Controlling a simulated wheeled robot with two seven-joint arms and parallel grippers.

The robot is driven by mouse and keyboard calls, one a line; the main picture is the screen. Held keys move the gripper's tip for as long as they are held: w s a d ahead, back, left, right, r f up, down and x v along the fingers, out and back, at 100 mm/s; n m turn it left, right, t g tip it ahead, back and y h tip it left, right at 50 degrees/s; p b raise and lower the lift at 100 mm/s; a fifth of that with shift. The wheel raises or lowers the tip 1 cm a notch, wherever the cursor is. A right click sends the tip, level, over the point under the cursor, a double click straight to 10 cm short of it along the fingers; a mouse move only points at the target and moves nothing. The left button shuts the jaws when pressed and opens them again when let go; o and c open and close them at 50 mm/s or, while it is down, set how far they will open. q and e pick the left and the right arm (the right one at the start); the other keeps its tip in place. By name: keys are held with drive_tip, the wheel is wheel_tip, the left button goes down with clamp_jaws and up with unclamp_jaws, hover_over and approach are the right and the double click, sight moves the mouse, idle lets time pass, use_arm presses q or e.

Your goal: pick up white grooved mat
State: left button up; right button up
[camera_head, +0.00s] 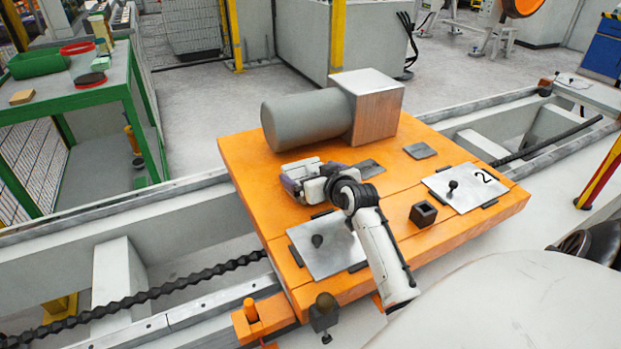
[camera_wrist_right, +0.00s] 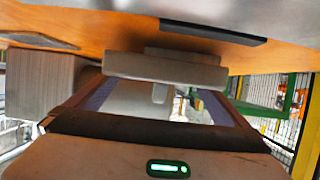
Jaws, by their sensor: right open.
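My right gripper (camera_head: 303,180) is open, low over the middle of the orange table, in front of the grey cylinder. Its opening also shows in the right wrist view (camera_wrist_right: 160,100). In that view a pale grey bar-like piece (camera_wrist_right: 165,70) lies across the far end of the opening, near the orange surface. I cannot tell whether it is the white grooved mat or part of the gripper. In the head view the gripper hides the table beneath it, and I make out no clearly grooved white mat. My left gripper is not in view.
The orange table (camera_head: 240,168) carries a grey cylinder with a block (camera_head: 304,118), a plate with a dark knob (camera_head: 340,255), a plate marked 2 (camera_head: 483,196), a dark square socket (camera_head: 423,214) and a flat grey pad (camera_head: 420,150). A green bench (camera_head: 85,105) stands left.

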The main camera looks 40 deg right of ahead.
drive_tip(key=c, duration=0.9)
drive_tip(key=shift+r, duration=0.1)
